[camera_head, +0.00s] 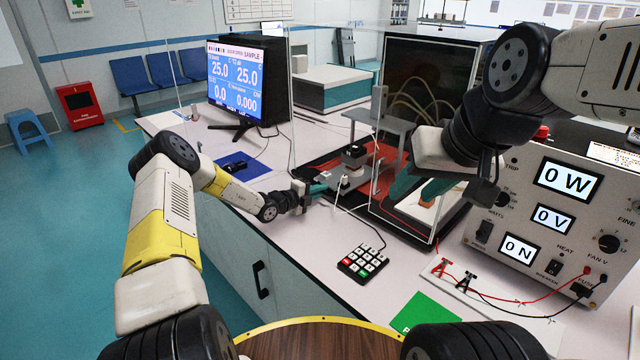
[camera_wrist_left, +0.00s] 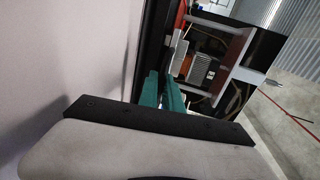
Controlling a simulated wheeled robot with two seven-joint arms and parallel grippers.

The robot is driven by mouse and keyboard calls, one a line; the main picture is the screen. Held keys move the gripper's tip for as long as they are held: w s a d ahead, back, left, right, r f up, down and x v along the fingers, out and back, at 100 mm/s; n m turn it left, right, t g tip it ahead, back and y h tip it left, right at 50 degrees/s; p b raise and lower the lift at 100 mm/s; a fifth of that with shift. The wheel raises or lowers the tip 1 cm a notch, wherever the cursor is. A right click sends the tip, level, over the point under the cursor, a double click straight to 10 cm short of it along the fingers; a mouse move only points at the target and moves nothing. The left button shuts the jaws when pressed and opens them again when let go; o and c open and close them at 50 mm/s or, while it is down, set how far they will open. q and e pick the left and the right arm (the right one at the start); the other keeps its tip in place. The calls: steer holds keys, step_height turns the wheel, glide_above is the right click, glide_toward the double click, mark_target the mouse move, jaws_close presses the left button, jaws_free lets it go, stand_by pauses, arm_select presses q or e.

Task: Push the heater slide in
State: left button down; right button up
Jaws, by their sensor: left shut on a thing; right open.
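The heater slide (camera_head: 352,178) is a grey plate carrying a dark block, at the open left side of the tester on a red mat. My left gripper (camera_head: 321,187) is at the slide's near left end, with its teal fingers shut on that end. In the left wrist view the two teal fingers (camera_wrist_left: 168,92) meet the slide's end, and the slide (camera_wrist_left: 200,72) shows a grey and orange block beyond them. The exact grip spot is partly hidden. My right gripper (camera_head: 424,190) is open in front of the tester's glass, with teal fingers pointing down-left.
A clear-walled tester enclosure (camera_head: 425,75) stands behind the slide. A keypad (camera_head: 362,262) and a green card (camera_head: 425,313) lie in front. A power unit (camera_head: 545,215) with red and black leads stands right. A monitor (camera_head: 238,85) and a blue pad (camera_head: 243,166) are left.

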arm_select(q)
steer(key=c, duration=1.5)
jaws_free()
steer(key=shift+a, duration=0.1)
steer(key=v, duration=0.7)
steer(key=shift+s+a, duration=0.2)
steer(key=shift+s, duration=0.15)
